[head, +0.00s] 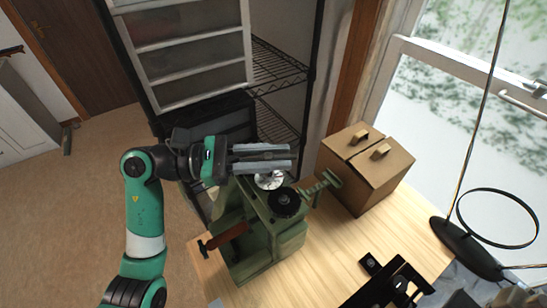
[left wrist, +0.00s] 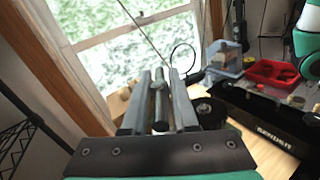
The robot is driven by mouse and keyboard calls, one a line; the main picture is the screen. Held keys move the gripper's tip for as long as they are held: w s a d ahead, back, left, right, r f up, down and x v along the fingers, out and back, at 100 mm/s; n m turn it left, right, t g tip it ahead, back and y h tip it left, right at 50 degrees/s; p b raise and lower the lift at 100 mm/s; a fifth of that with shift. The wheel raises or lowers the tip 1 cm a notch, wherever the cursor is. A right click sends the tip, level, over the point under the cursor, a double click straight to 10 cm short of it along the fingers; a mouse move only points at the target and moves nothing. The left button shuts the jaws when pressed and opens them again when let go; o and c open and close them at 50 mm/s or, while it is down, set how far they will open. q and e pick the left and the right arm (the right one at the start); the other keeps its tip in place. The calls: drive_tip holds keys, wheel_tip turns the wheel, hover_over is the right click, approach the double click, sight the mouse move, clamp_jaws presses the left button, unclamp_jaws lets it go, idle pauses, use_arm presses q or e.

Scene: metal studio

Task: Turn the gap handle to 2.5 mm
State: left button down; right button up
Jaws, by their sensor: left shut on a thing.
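A green machine (head: 262,235) stands on the wooden bench, with a white dial disc (head: 269,181) and a black toothed wheel (head: 284,203) on top. My left gripper (head: 286,158) is above and behind the disc in the head view, its two grey fingers pointing right. In the left wrist view, a dark round handle (left wrist: 160,112) with a greenish far end lies lengthwise between the fingers, and the gripper is shut on it. The fingers hide most of this handle in the head view. No scale marks can be read. My right gripper does not show.
A cardboard box (head: 378,183) stands right of the machine. A red-brown grip (head: 226,234) sticks out at its left. A red tray (left wrist: 272,73) and a blue bin (left wrist: 224,60) show in the left wrist view. Bare bench (head: 335,245) lies right of the machine.

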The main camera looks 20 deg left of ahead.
use_arm(q)
drive_tip(key=shift+f, duration=0.1)
drive_tip(key=c, duration=0.8)
unclamp_jaws()
drive_tip(key=shift+a, duration=0.1)
drive_tip(key=v, duration=1.1)
drive_tip(key=shift+a+b, duration=0.2)
drive_tip(key=shift+b, duration=0.2)
drive_tip(key=shift+s, duration=0.1)
